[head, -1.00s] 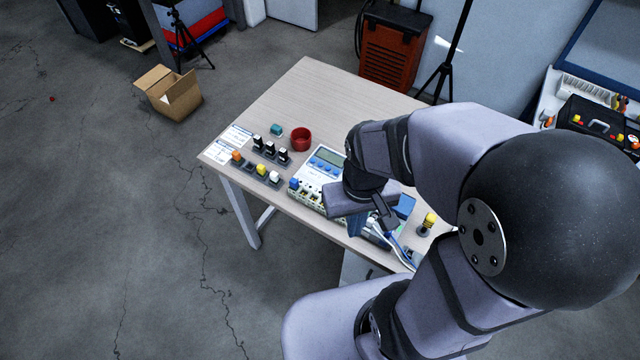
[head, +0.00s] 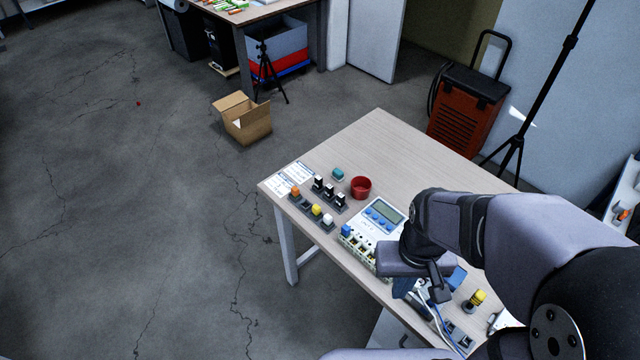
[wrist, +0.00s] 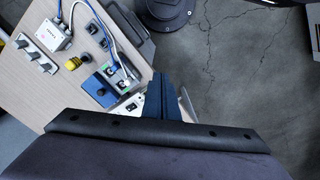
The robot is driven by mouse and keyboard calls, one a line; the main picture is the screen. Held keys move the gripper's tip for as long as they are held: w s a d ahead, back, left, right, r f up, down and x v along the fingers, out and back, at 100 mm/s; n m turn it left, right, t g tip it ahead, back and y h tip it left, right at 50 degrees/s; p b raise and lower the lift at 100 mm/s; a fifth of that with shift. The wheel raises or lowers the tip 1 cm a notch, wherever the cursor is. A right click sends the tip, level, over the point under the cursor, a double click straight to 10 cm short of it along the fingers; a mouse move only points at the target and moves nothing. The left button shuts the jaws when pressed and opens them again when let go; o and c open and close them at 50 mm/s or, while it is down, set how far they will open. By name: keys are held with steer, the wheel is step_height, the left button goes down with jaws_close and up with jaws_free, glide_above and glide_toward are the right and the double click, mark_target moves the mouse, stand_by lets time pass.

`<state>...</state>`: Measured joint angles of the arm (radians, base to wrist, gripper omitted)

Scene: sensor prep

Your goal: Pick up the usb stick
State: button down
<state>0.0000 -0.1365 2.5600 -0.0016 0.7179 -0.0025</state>
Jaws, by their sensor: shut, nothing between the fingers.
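I cannot pick out the usb stick for certain. Small black-and-white pieces (head: 329,191) stand in a dark rack on the table, and a teal block (head: 338,174) lies behind them; both are too small to identify. My gripper (head: 402,289) is shut and empty over the table's front edge, beside the white device with a screen (head: 376,222). In the wrist view, my gripper's dark blue fingers (wrist: 164,82) are together, next to a blue block (wrist: 99,91) with cables behind it.
A red cup (head: 361,187) stands behind the device. Orange, yellow and white pieces sit in a front rack (head: 307,206). A yellow-topped piece (head: 477,298) and cables (head: 436,320) lie right of my gripper. The table's back (head: 385,140) is clear.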

steer(key=c, duration=2.4)
jaws_free()
steer(key=shift+c, duration=0.2)
steer(key=o, duration=0.8)
steer(key=n+t+y+b, duration=0.3)
steer(key=n+b, duration=0.6)
steer(key=b, duration=0.8)
glide_toward(319, 183)
steer(key=w+f, duration=0.1)
steer(key=w, duration=0.1)
steer(key=shift+w+a+f+b, duration=0.1)
steer(key=shift+a+f+b, duration=0.2)
steer(key=shift+a+f, duration=0.1)
